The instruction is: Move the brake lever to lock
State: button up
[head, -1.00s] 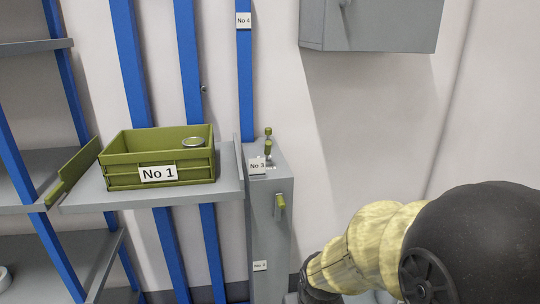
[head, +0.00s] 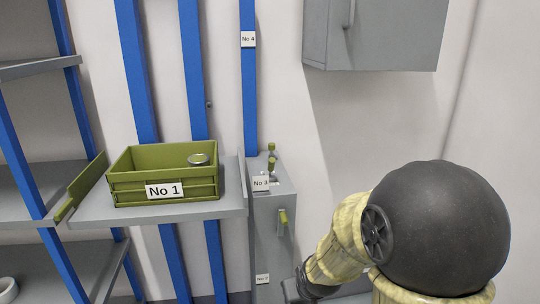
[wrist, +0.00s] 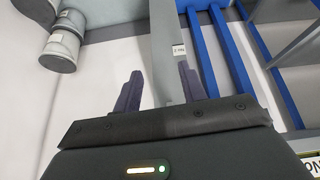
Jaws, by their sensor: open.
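A grey pedestal (head: 268,228) stands right of the shelf in the head view. A lever with a green handle (head: 283,216) is on its front face, and a second upright lever with green parts (head: 271,165) is on its top, behind the "No 3" label (head: 261,184). I cannot tell from the pictures which is the brake lever. My gripper (wrist: 160,70) is open and empty in the wrist view, its dark fingers apart. A grey post-like surface with a small label (wrist: 179,50) shows beyond and between them. Neither lever can be made out in the wrist view.
Blue uprights (head: 250,90) stand behind. A grey wall cabinet (head: 375,35) hangs above right. The wall below it is clear.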

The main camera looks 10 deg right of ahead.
jog(key=w+r+n+t+y+p, duration=0.1)
jog(key=w+r+t+p, duration=0.25)
jog(key=w, duration=0.35)
jog(key=w+r+n+t+p, duration=0.1)
jog(key=w+r+t+p, duration=0.1)
jog(key=w+r+p, duration=0.4)
jog(key=t+y+p, duration=0.2)
jog(key=t+p, duration=0.2)
jog(key=t, duration=0.2)
send_near(273, 165)
jog(key=s, duration=0.4)
jog(key=shift+d+f+b, duration=0.25)
jog(key=shift+d+b, duration=0.05)
jog(key=shift+d, duration=0.05)
jog(key=shift+w, duration=0.1)
jog(key=w+a+p, duration=0.1)
jog(key=w+p, duration=0.1)
jog(key=w, duration=0.3)
jog(key=w+a+p, duration=0.1)
jog(key=w+p, duration=0.2)
jog(key=w, duration=0.2)
jog(key=w+p, duration=0.2)
jog(key=w, duration=0.3)
jog(key=shift+w+a+r, duration=0.1)
jog(key=shift+w+a, duration=0.2)
jog(key=shift+a, duration=0.1)
jog(key=shift+w+a+p, duration=0.1)
jog(key=shift+w+p, duration=0.35)
jog(key=shift+w, duration=0.2)
grip_shut()
